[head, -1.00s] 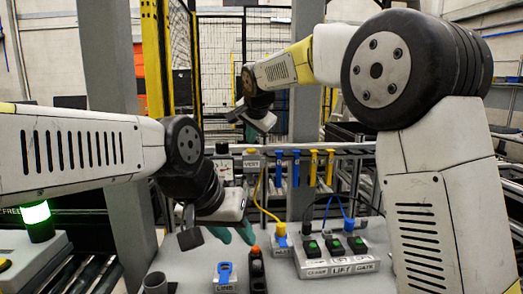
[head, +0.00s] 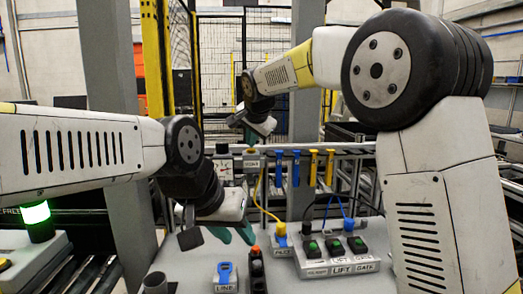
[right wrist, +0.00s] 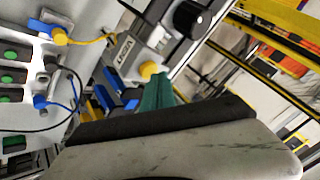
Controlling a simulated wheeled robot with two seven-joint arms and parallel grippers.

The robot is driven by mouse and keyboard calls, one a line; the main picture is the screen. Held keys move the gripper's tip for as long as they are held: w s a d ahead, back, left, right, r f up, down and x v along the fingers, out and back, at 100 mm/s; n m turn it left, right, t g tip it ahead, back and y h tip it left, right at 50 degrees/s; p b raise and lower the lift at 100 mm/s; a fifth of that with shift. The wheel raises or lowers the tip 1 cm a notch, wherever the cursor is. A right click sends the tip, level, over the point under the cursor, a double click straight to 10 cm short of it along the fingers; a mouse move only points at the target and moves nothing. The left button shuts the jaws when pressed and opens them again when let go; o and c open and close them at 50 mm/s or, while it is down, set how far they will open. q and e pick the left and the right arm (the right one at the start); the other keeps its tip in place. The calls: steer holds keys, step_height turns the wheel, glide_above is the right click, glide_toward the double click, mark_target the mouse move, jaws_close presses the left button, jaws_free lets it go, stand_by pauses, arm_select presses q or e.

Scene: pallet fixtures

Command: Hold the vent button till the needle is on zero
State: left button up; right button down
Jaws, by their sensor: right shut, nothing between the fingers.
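The vent box (head: 254,163) sits on the rail at the back, with a yellow button (head: 252,151) on top. The button also shows in the right wrist view (right wrist: 148,70). My right gripper (right wrist: 158,86) is shut and empty, its teal fingertips right at the yellow button; I cannot tell whether they touch it. In the head view the right gripper (head: 249,137) hangs just above the button. A white-faced gauge (head: 223,169) stands left of the vent box; its needle is too small to read. My left gripper (head: 235,236) is open and empty above the grey table.
Blue and yellow clips (head: 314,168) hang on the rail right of the vent box. A blue-topped line block (head: 226,277) and a black post (head: 257,270) stand at the front.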

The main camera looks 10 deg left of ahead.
mark_target(252, 150)
steer(key=shift+f, duration=0.45)
stand_by(3.1)
steer(key=shift+r, duration=0.1)
stand_by(0.9)
steer(key=shift+r, duration=0.9)
steer(key=shift+r, duration=2.55)
